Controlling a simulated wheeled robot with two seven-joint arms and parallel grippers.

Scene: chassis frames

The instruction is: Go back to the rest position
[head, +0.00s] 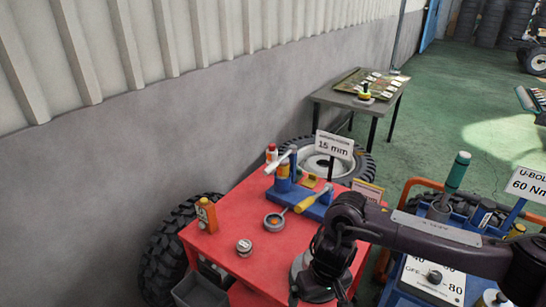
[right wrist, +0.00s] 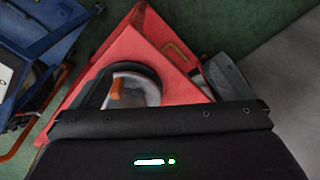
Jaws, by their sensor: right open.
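My right arm comes in from the right in the head view, and my right gripper (head: 318,293) hangs at the near edge of the red table (head: 215,240). The gripper is open, with nothing seen held in it. A grey round dish (head: 299,268) sits on the table partly hidden behind the gripper. In the right wrist view a pale round thing (right wrist: 150,92) with a small orange piece (right wrist: 116,89) shows on the red table (right wrist: 135,45), beyond the dark gripper body. My left gripper is in neither view.
A blue cart (head: 398,298) stands close on the right. Tyres (head: 165,250) flank the table.

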